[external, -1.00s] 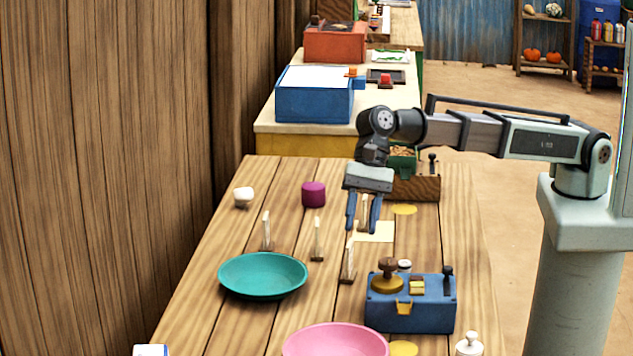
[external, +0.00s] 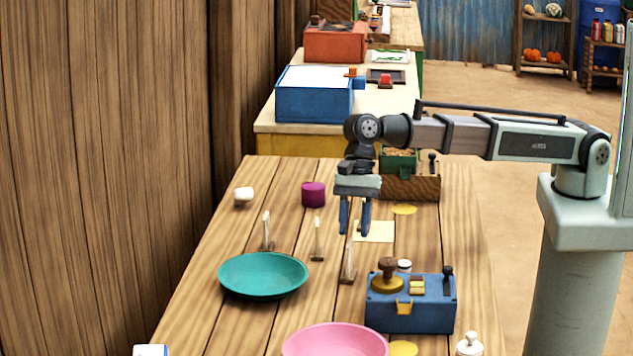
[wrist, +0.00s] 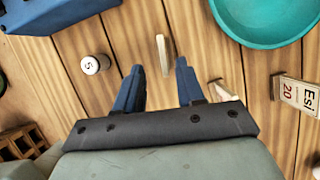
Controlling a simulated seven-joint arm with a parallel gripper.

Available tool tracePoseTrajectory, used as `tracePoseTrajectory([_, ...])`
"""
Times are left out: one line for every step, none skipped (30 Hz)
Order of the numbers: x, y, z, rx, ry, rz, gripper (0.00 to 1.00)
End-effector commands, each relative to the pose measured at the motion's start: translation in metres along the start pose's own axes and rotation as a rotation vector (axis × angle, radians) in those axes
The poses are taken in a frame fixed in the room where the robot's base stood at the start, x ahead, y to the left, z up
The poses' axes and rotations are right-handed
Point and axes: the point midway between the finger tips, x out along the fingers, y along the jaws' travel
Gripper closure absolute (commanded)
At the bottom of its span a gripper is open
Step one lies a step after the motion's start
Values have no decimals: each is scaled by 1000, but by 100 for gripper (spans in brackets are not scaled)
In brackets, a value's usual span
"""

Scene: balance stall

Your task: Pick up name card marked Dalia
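Several upright name cards on small wooden bases stand on the table. In the external view, one (external: 348,262) is nearest, with others (external: 317,239) and (external: 266,231) to its left. The wrist view shows one card reading "Esi 20" (wrist: 299,95); a second (wrist: 221,90) and third (wrist: 165,52) are nearly edge-on, their writing unreadable. I cannot tell which is marked Dalia. My gripper (external: 355,230) is open and empty, pointing down above the table; its fingers also show in the wrist view (wrist: 158,72), with the edge-on third card just beyond the gap between them.
A teal plate (external: 262,276) lies left and a pink plate (external: 335,342) in front. A blue box (external: 411,305) with weights stands right of the nearest card. A purple cylinder (external: 313,194) and white lump (external: 243,196) lie behind; a wooden crate (external: 414,188) stands back right.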

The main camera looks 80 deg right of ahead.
Motion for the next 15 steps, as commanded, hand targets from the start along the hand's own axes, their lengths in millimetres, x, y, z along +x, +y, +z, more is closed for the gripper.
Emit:
tracePoseTrajectory([5,0,0,-1,0,0,62])
tracePoseTrajectory([7,0,0,-1,0,0,62])
tracePoseTrajectory([9,0,1,-1,0,-1,62])
tracePoseTrajectory([10,0,1,-1,-1,-1,62])
tracePoseTrajectory([11,0,1,-1,-1,-1,62])
tracePoseTrajectory([12,0,1,-1,-1,-1,62])
tracePoseTrajectory([13,0,1,-1,-1,-1,62])
tracePoseTrajectory([14,0,1,-1,-1,-1,62])
tracePoseTrajectory([15,0,1,-1,-1,0,62])
tracePoseTrajectory([16,-1,1,-1,0,0,62])
tracePoseTrajectory([18,-1,2,-1,0,0,62])
tracePoseTrajectory([21,-2,2,-1,0,1,62])
tracePoseTrajectory([24,-2,3,-1,0,1,62])
tracePoseTrajectory([27,-3,4,-1,0,1,62])
tracePoseTrajectory([32,-4,5,-1,0,0,62])
